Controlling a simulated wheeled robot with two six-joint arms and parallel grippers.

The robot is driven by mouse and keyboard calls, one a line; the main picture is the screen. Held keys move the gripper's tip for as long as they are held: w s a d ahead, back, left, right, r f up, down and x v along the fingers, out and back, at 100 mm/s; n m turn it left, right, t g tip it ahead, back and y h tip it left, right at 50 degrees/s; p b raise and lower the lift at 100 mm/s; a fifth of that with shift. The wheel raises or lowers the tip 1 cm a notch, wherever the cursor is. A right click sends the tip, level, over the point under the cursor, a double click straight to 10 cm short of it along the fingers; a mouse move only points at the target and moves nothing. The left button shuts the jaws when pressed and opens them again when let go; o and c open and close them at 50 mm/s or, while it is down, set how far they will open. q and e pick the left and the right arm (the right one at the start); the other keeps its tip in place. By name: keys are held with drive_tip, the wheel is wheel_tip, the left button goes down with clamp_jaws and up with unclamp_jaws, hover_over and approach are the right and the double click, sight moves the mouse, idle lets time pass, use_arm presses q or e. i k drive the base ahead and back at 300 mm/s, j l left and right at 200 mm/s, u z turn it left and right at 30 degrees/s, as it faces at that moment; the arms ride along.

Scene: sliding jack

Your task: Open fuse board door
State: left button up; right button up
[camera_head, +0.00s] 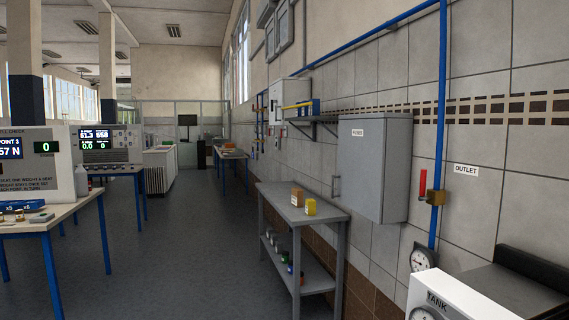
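A grey metal wall cabinet (362,175), which looks like the fuse board, hangs on the tiled wall right of centre. Its front faces left and bears a small white label (361,132) too small to read surely. The door looks shut, flush with the cabinet body. A small handle (335,186) sticks out at the far edge of the door. The inside is hidden. Neither of my grippers is in view.
A grey two-shelf bench (290,204) with small boxes stands below the cabinet. A blue pipe (440,100) with a red-handled valve (423,183) runs beside it. A white TANK unit (455,300) is near at lower right. The floor (180,255) left of the bench is clear.

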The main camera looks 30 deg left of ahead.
sight(362, 151)
drive_tip(key=u, duration=0.4)
drive_tip(key=z, duration=0.35)
drive_tip(key=i+j+z, duration=0.25)
drive_tip(key=i+j, duration=0.15)
drive_tip(key=i+j+z, duration=0.55)
drive_tip(key=j, duration=0.4)
drive_tip(key=i, duration=0.05)
